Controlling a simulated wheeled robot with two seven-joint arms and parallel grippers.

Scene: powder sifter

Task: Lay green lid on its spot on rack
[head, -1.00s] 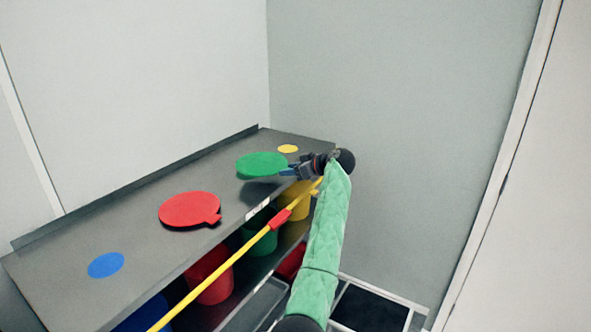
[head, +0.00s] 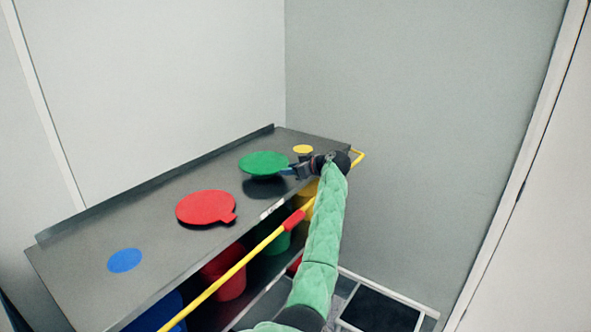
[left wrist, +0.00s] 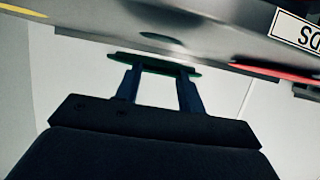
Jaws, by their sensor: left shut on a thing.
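The green lid (head: 262,162) is a flat round disc held above the rack's grey top (head: 165,207), with its dark shadow on the surface below it. My left gripper (head: 288,171) is shut on the lid's right edge in the head view. In the left wrist view the lid (left wrist: 155,62) shows nearly edge-on between the two fingers, apart from the rack top. No green spot shows on the rack top. My right gripper is in neither view.
A red lid (head: 204,206) lies on the rack top, with a blue spot (head: 124,260) and a yellow spot (head: 303,149) beyond either side. A yellow rail (head: 235,270) runs along the front. Coloured bins, including a red one (head: 229,284), stand below.

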